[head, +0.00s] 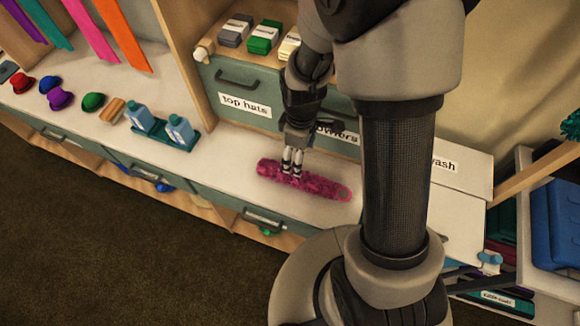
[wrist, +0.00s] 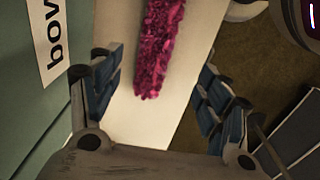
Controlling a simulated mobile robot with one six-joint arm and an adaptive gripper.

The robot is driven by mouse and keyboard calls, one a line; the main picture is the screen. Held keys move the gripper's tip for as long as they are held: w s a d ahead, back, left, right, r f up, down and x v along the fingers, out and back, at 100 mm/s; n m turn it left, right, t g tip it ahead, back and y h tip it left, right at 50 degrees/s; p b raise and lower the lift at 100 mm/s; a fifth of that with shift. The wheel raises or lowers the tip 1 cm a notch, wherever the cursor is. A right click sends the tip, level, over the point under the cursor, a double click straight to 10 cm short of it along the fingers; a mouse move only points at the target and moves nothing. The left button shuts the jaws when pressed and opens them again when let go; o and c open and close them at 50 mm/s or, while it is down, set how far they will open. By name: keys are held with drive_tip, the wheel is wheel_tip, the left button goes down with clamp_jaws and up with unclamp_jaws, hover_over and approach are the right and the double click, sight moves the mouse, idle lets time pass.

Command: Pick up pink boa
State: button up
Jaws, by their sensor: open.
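The pink boa (head: 275,172) lies lengthwise on the white counter (head: 225,160) in front of the drawer fronts, with a ring at its right end. In the wrist view the boa (wrist: 160,45) shows as a fluffy magenta strip, and its near end lies between the finger lines. Whether the fingertips touch the counter I cannot tell.
Bottles in a teal tray (head: 160,133) and small coloured hats (head: 60,98) sit to the left. A white box (head: 450,165) is at the right.

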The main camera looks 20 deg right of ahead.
sight(302, 180)
drive_tip(key=f+b, duration=0.1)
drive_tip(key=f, duration=0.3)
drive_tip(key=f+b, duration=0.2)
drive_tip(key=f, duration=0.3)
drive_tip(key=f+b, duration=0.1)
drive_tip(key=f, duration=0.4)
drive_tip(key=shift+w+b, duration=0.25)
drive_tip(key=shift+b, duration=0.1)
drive_tip(key=shift+r, duration=0.1)
drive_tip(key=shift+c, duration=0.4)
drive_tip(key=c, duration=1.1)
